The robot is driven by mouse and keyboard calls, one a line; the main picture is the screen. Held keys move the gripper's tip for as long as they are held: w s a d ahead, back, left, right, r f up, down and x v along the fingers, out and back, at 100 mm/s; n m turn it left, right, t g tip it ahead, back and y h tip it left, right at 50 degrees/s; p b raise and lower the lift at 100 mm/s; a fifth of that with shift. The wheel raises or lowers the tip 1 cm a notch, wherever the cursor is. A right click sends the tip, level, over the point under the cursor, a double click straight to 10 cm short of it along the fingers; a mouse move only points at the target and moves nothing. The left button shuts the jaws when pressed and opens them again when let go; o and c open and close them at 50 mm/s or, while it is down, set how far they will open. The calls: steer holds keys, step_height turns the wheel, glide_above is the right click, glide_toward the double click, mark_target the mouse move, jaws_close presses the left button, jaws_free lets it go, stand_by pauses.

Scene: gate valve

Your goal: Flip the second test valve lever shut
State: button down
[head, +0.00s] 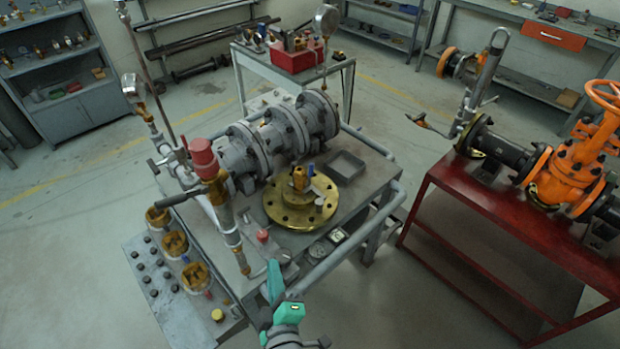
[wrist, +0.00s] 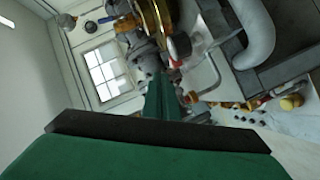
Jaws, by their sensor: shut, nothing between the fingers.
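My gripper (head: 273,268) is green, shut and empty, low in the head view in front of the grey bench. In the wrist view its narrow green fingers (wrist: 163,102) are together, touching nothing I can make out. A test valve with a dark lever (head: 182,196) stands on the upright pipework at the bench's left, beside a red cap (head: 203,158). It is up and left of my gripper. Another small valve with a dark lever (head: 425,123) sits by the orange gate valve (head: 580,155) at the right. I cannot tell which lever is the second one.
A brass flange (head: 283,210) lies on the bench and a grey flanged pipe (head: 262,150) runs behind it. A bent grey rail (head: 385,210) edges the bench's right side. A red stand (head: 500,215) bears the orange valve. Open floor lies between bench and stand.

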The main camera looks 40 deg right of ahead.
mark_target(311, 171)
steer(key=w+d+r+n+g+h, duration=0.1)
steer(key=w+d+r+g+h, duration=0.1)
steer(key=d+r, duration=0.7)
steer(key=w+d+h, duration=0.1)
steer(key=d+h, duration=0.1)
steer(key=d, duration=0.1)
steer(key=shift+w+r, duration=0.2)
steer(key=x, duration=1.4)
steer(key=shift+s+d+f, duration=0.1)
steer(key=shift+s+d, duration=0.05)
steer(key=shift+d, duration=0.1)
